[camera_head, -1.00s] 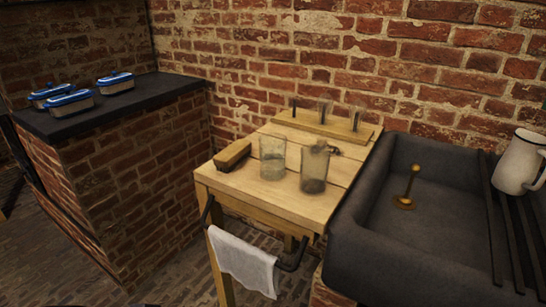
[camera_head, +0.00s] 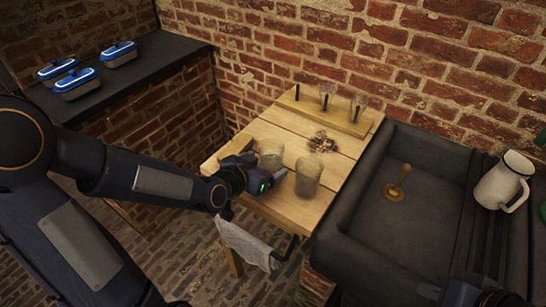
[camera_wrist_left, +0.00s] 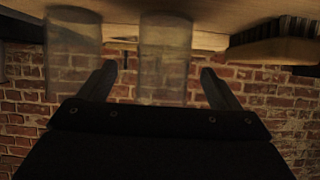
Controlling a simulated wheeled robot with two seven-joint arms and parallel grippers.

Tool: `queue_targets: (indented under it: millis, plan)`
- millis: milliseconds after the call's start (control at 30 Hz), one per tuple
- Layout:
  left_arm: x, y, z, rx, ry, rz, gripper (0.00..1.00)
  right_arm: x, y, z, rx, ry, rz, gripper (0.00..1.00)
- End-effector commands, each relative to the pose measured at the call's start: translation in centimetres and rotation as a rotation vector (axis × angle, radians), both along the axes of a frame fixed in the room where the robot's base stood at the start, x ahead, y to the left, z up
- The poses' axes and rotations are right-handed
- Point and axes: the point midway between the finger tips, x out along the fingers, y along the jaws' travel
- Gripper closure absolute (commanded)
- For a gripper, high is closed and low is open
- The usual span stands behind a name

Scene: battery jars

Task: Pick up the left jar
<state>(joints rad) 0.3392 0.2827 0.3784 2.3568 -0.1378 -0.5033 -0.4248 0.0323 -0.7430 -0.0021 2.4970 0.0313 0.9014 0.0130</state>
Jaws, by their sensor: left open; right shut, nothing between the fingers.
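The left jar (camera_head: 270,152), clear glass, stands upright on the wooden table (camera_head: 226,150). The right jar (camera_head: 308,178) stands to its right, nearer the front. My left gripper (camera_head: 266,171) is open beside the left jar, its fingers pointing toward it. The left wrist view is upside down: the left jar (camera_wrist_left: 165,58) lies ahead between the fingers (camera_wrist_left: 158,80), and the right jar (camera_wrist_left: 73,55) is outside them. I cannot tell whether a finger touches glass. My right gripper (camera_head: 474,294) is shut and empty, partly cut off at the bottom right.
A brush (camera_wrist_left: 275,52) lies beside the left jar. Small pieces (camera_head: 322,143) lie behind the jars, before a peg rack (camera_head: 305,108). A towel (camera_head: 243,243) hangs in front.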

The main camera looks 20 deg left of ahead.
Motion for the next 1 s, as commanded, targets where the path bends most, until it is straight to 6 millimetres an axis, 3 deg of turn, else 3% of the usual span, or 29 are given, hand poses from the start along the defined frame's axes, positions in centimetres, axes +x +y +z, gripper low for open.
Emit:
queue_targets:
  millis: [400,700,1000]
  plan:
    - [3.7,-0.9,-3.0,-0.002,0.005,0.000,0.15,0.0,0.0,0.6,0.000,0.000,0.000,1.00]
    - [4.2,-1.1,-3.2,0.001,0.003,0.001,0.15,0.0,0.0,0.6,0.000,-0.001,0.000,1.00]
    - [4.2,-1.1,-3.2,0.000,0.002,0.001,0.53,0.0,0.0,0.6,0.000,-0.001,0.000,1.00]
